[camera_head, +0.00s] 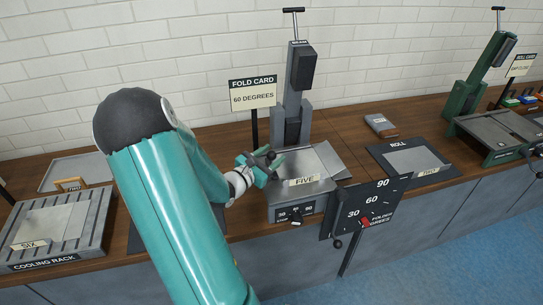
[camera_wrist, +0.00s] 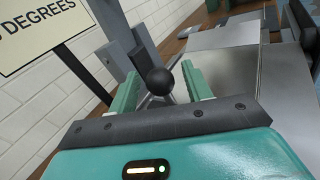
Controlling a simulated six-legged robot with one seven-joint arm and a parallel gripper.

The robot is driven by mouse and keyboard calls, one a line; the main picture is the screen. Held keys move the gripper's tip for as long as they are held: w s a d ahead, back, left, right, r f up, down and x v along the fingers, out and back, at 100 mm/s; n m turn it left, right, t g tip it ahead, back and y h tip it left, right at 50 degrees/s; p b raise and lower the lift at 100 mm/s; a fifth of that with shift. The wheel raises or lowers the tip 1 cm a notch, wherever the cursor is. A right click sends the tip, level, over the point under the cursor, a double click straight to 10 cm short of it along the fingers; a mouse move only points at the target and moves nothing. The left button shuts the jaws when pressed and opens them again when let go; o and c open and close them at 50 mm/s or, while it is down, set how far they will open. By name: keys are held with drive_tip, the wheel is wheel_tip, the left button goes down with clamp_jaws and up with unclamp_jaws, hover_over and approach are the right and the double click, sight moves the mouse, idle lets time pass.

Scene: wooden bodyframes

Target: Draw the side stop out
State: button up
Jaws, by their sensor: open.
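A black ball knob (camera_wrist: 159,81) on a grey metal rod shows in the wrist view; it appears to be the side stop's handle. It belongs to the grey folding machine (camera_head: 296,211) with the plate marked FIVE. My gripper (camera_wrist: 160,88) is open, with one green finger on each side of the knob and gaps visible. In the head view my gripper (camera_head: 260,167) is at the left edge of the machine's bed. The knob is hard to pick out there, and the stop's inner end cannot be made out.
The FOLD CARD sign (camera_head: 253,95) and the machine's tall column (camera_head: 292,90) stand just behind my gripper. An angle dial board (camera_head: 368,212) is at the front right. A cooling rack (camera_head: 58,236) with a plate marked SIX is at left.

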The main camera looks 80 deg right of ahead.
drive_tip(key=shift+s+d, duration=0.15)
drive_tip(key=shift+d, duration=0.1)
drive_tip(key=shift+c, duration=0.2)
clamp_jaws()
drive_tip(key=shift+w+a, duration=0.5)
drive_tip(key=shift+w, duration=0.3)
drive_tip(key=shift+w+a, duration=0.45)
drive_tip(key=shift+w, duration=0.45)
drive_tip(key=shift+o, duration=0.2)
unclamp_jaws()
drive_tip(key=shift+w+a, duration=0.1)
drive_tip(key=shift+a, duration=0.05)
drive_tip(key=shift+s, duration=0.2)
drive_tip(key=v, duration=1.3)
drive_tip(key=shift+a, duration=0.3)
